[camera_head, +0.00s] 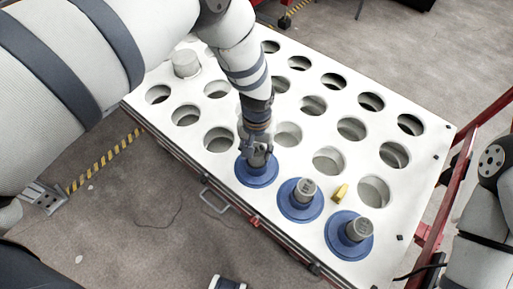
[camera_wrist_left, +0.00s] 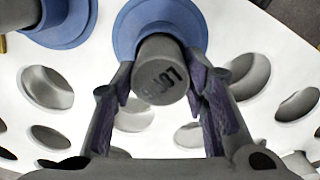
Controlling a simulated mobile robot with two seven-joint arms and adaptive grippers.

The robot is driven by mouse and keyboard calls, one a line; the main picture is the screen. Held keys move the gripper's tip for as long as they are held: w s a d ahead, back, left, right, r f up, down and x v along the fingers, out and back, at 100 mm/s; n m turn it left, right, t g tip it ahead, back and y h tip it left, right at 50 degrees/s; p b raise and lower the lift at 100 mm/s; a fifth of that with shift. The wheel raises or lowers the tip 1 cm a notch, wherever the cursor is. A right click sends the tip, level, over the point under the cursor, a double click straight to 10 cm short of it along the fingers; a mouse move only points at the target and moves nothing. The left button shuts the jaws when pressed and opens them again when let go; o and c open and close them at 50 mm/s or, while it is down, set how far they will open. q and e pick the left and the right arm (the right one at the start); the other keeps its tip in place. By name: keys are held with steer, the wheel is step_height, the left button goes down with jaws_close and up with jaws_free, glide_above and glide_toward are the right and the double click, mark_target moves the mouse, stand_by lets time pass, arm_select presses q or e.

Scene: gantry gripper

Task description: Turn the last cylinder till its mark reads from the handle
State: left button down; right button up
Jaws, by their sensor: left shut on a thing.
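Three grey cylinders with round blue flanges sit in the front row of the white plate. My left gripper (camera_head: 258,150) is shut on the leftmost cylinder (camera_wrist_left: 160,68), one finger on each side of it. Its blue flange (camera_head: 257,176) lies on the plate. In the left wrist view its dark mark is on the end face and looks upside down there; I cannot read it surely. The middle cylinder (camera_head: 304,191) and the right cylinder (camera_head: 358,229) stand upright, with small marks on top. A grey handle (camera_head: 214,205) is on the plate's front side. My right gripper is not in view.
The white plate (camera_head: 325,250) has several empty round holes. A pale cylinder (camera_head: 186,64) stands in a hole at the back left. A small yellow piece (camera_head: 341,192) lies between the middle and right flanges. A red frame (camera_head: 432,225) runs along the right side.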

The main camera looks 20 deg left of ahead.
arm_select(q)
steer(key=n, duration=0.2)
steer(key=shift+n, duration=0.4)
steer(key=c, duration=0.9)
jaws_free()
steer(key=shift+o, duration=0.2)
step_height(320, 180, up, 12)
steer(key=s+a+f+m+g+p, duration=0.1)
steer(key=s+a+f+p, duration=0.15)
steer(key=s, duration=0.65)
steer(key=s+a+f+p, duration=0.1)
steer(key=s+a+f, duration=0.25)
steer(key=s, duration=0.55)
steer(key=s+a+r+m+p, duration=0.1)
steer(key=s+a, duration=0.1)
steer(key=s, duration=0.7)
steer(key=s+a+r+m+g+p, duration=0.1)
steer(key=s+r+p, duration=0.1)
steer(key=s, duration=0.8)
steer(key=shift+s+a+r, duration=0.15)
steer(key=shift+s+a, duration=0.1)
steer(key=shift+a, duration=0.1)
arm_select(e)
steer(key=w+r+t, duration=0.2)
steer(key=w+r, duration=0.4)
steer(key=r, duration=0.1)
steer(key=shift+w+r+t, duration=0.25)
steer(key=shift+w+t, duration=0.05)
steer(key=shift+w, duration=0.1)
